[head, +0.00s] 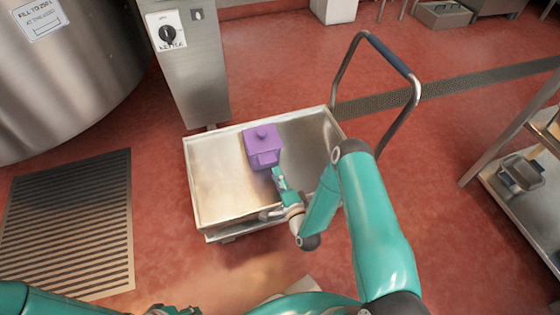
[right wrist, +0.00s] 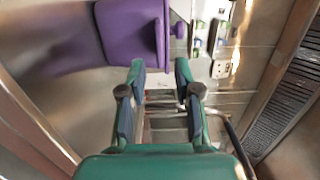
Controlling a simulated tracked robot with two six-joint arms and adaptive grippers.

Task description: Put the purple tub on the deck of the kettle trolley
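My right gripper (head: 278,174) is just on the near side of the tub, low over the deck. In the right wrist view its fingers (right wrist: 160,75) are apart with nothing between them, and the tub (right wrist: 130,32) lies beyond them to the left. A part of my left gripper (head: 174,310) shows at the bottom edge; its fingers cannot be made out.
The trolley's push handle (head: 413,95) rises at the right. A steel control post (head: 192,70) stands behind the trolley, with the large kettle (head: 70,75) at the left. A floor grate (head: 70,220) lies left of the trolley. A shelf rack (head: 515,185) stands at the far right.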

